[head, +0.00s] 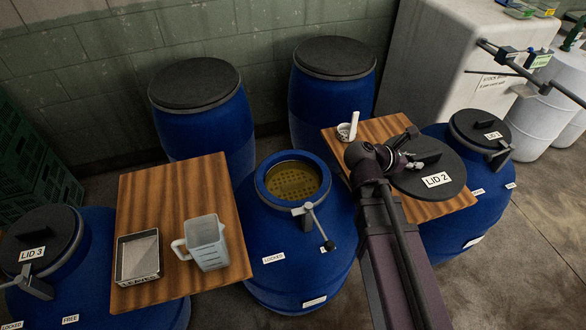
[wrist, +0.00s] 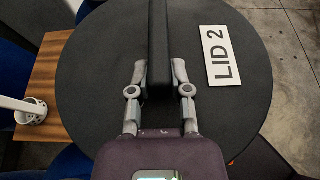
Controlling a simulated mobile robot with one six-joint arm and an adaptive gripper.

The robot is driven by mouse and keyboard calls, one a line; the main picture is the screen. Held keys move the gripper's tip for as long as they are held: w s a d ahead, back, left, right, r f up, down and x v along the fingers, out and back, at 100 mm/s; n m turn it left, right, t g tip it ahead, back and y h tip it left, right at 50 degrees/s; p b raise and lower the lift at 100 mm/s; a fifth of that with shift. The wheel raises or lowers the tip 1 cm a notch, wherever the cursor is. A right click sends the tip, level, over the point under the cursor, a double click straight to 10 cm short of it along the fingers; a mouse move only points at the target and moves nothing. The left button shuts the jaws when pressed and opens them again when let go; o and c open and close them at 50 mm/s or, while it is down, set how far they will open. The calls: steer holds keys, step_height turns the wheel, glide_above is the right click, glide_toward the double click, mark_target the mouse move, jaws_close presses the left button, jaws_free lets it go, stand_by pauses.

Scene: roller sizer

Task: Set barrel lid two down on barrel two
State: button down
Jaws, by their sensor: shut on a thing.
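Barrel lid two is a round black disc (head: 447,179) with a white "LID 2" label and a raised bar handle; it also fills most of the wrist view (wrist: 100,100). My gripper (head: 402,162) is shut on the handle, and the fingers (wrist: 159,80) flank the bar in the wrist view. The lid is over the right wooden board; whether it touches the board I cannot tell. The blue barrel in the middle (head: 318,262) has an open round mouth with yellowish perforated content inside. A lever clamp with a dark knob is at its front rim. Its number is not readable.
The left board (head: 135,200) holds a clear jug (head: 206,243) and a metal tray (head: 138,258). The right board (head: 385,128) holds a white cup (head: 345,131) with a utensil. Barrels with LID 3 (head: 40,245) and LID 1 (head: 480,130) stand at either side, with two closed barrels behind.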

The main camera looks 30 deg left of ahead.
step_height(320, 180, up, 10)
steer(key=p, duration=0.8)
steer(key=shift+f, duration=0.15)
steer(key=shift+a, duration=0.15)
